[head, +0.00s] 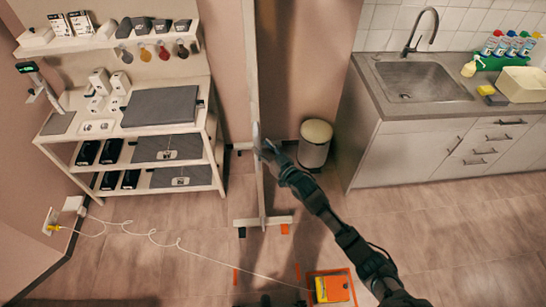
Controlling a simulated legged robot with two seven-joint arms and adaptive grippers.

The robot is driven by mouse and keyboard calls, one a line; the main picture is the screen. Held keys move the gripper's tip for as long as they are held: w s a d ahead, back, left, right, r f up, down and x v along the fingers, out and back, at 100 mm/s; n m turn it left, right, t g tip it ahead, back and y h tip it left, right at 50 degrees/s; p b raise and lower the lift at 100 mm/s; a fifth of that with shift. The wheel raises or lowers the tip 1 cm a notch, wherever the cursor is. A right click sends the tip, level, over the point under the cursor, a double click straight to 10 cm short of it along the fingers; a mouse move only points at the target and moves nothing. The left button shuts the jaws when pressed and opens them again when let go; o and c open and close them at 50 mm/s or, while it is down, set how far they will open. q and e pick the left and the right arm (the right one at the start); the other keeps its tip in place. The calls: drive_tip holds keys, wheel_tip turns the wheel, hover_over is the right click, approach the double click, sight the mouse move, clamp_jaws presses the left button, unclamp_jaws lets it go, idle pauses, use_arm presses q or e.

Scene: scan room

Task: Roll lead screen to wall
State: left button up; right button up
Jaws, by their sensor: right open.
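The lead screen (254,75) stands upright on the floor and shows nearly edge-on as a tall, narrow pale panel. Its foot (263,221) is a pale crossbar with small dark and orange pieces at its ends. My right arm reaches up from the bottom right. My right gripper (264,148) is open at the screen's near edge, around mid-height. I cannot tell whether its fingers touch the screen. The pink wall (298,60) is behind the screen. My left gripper does not show.
A shelf unit (212,150) stands left of the screen. A white cord (180,246) crosses the floor towards an orange box (340,288). Orange floor marks (235,276) lie nearby.

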drive_tip(key=v, duration=0.7)
drive_tip(key=shift+d, duration=0.3)
drive_tip(key=shift+s+a, duration=0.1)
drive_tip(key=shift+s, duration=0.05)
drive_tip(key=shift+f, duration=0.15)
